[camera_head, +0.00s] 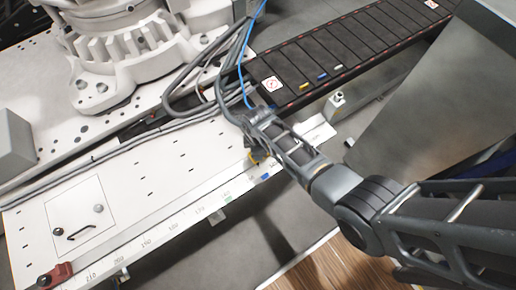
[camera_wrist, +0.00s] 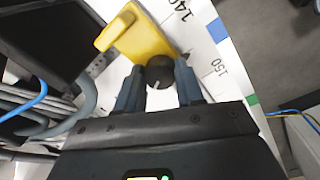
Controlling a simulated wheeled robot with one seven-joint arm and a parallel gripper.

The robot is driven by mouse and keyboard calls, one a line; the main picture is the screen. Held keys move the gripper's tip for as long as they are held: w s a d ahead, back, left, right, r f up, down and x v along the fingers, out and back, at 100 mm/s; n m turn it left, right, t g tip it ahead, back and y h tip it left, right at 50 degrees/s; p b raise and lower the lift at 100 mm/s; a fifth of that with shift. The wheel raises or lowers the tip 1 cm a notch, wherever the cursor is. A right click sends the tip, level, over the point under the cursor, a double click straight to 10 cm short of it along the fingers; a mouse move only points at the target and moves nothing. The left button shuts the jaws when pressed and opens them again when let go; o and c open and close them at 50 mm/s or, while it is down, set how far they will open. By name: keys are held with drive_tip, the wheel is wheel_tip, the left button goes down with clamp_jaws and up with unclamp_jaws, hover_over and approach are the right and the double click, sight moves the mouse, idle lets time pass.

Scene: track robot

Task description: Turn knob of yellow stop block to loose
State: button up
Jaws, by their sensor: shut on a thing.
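The yellow stop block (camera_wrist: 138,40) sits on the white ruled rail in the wrist view, near the marks 140 and 150. Its dark round knob (camera_wrist: 160,71) faces my gripper and has a light line on it. My gripper (camera_wrist: 158,84) has a finger on each side of the knob and is shut on it.
The white ruled rail (camera_head: 150,240) runs along the table's front edge, with a red stop block (camera_head: 55,275) at its far left end. Grey cables (camera_wrist: 30,108) and a blue cable (camera_head: 241,70) lie close to my gripper. A black segmented track (camera_head: 330,50) runs behind.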

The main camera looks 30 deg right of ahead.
drive_tip(key=shift+n, duration=0.4)
drive_tip(key=o, duration=1)
drive_tip(key=shift+o, duration=0.2)
wheel_tip(320, 180, up, 8)
drive_tip(key=shift+s+a+f+p, duration=0.1)
drive_tip(key=shift+s+p, duration=0.05)
drive_tip(key=shift+p, duration=1.05)
